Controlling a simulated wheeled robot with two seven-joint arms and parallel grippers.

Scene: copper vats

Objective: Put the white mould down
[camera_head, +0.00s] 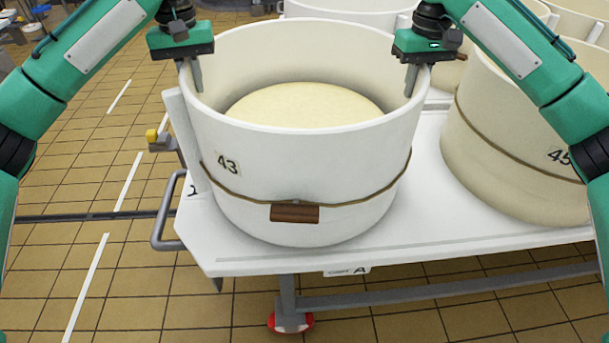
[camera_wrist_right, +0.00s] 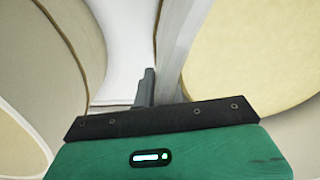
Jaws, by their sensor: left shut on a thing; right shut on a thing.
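The white mould (camera_head: 300,165), marked 43, stands upright over the front left part of the white trolley top (camera_head: 400,225). A cord with a brown wooden toggle runs around it, and a pale yellow cheese (camera_head: 305,104) lies inside. My left gripper (camera_head: 196,78) is shut on the left side of its rim. My right gripper (camera_head: 411,80) is shut on the right side of its rim. The right wrist view shows a finger of that gripper (camera_wrist_right: 148,88) beside the mould wall (camera_wrist_right: 181,45). I cannot tell whether the mould's base touches the trolley top.
A cream mould marked 45 (camera_head: 510,140) stands close on the right on the same trolley. More moulds (camera_head: 350,8) are behind. A grey handle (camera_head: 160,225) sticks out at the trolley's left end.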

